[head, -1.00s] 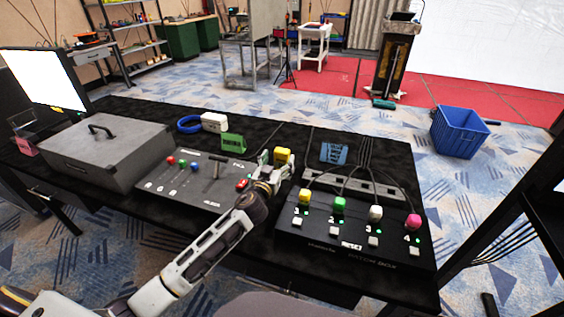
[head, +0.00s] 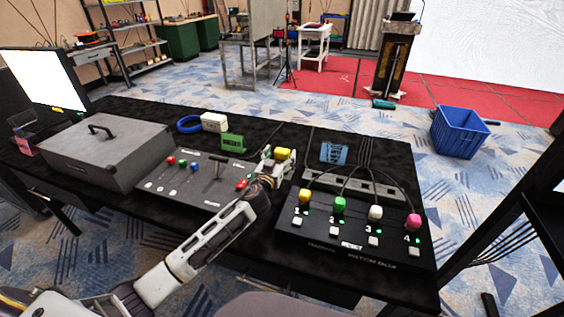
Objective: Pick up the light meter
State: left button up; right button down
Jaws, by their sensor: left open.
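A small yellow object (head: 283,153), which looks like the light meter, sits on the black table behind the gap between the control panel and the patch box. My left gripper (head: 277,158) is open right at it, on its near side. The fingers hide its lower part, and I cannot tell whether they touch it. My right gripper is not in view.
The patch box (head: 330,250) with coloured plugs and cables is to the right of my left gripper. The switch panel (head: 195,190) is to its left. A green block (head: 233,143), a white object (head: 213,122), a blue ring (head: 189,124) and a blue item (head: 334,153) lie nearby.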

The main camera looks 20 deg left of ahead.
pick_arm(q)
jog(key=shift+w, duration=1.25)
jog(key=shift+r, duration=0.1)
jog(key=c, duration=1.2)
jog(key=shift+r, duration=0.1)
